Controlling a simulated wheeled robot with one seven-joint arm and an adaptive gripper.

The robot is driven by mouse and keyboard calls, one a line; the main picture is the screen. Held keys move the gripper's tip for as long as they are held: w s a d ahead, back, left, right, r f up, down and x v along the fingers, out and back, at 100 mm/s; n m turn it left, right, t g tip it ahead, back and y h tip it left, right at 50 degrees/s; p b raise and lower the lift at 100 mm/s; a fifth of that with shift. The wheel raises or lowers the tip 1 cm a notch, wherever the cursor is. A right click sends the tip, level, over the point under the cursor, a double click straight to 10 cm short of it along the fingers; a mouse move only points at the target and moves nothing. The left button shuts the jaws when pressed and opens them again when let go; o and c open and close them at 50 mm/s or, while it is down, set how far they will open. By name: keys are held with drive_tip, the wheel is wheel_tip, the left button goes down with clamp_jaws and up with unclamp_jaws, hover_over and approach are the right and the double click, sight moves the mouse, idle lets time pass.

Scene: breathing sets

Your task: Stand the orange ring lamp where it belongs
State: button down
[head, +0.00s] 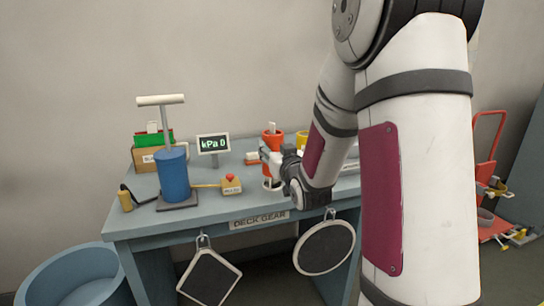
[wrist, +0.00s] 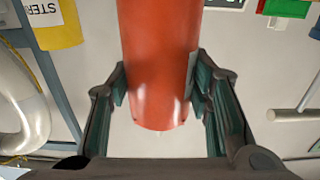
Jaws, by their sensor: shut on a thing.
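An orange cylinder (wrist: 158,65), which I take to be the orange ring lamp, stands between the fingers of my gripper (wrist: 155,88) in the wrist view. My gripper is shut on it. In the head view, my gripper (head: 272,163) is over the front part of the blue table. Orange shows above it (head: 272,140), with a white piece on top, and a little orange with a pale base shows below. My gripper and arm hide the lamp's middle, and I cannot tell whether its base touches the table.
The blue table (head: 140,222) carries a blue pump (head: 173,176) with a T-handle, a kPa display (head: 213,143), a yellow box with a red button (head: 231,185) and a yellow container (head: 302,139). Two framed panels hang in front. A red trolley (head: 488,150) stands right.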

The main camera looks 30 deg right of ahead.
drive_tip(key=w+d+f, duration=0.4)
drive_tip(key=w+d, duration=0.1)
drive_tip(key=w, duration=0.3)
drive_tip(key=shift+f+b, duration=0.15)
drive_tip(key=shift+b, duration=0.2)
drive_tip(key=shift+f, duration=0.2)
drive_tip(key=c, duration=0.8)
unclamp_jaws()
drive_tip(key=v, duration=1.2)
drive_tip(key=shift+r, duration=0.15)
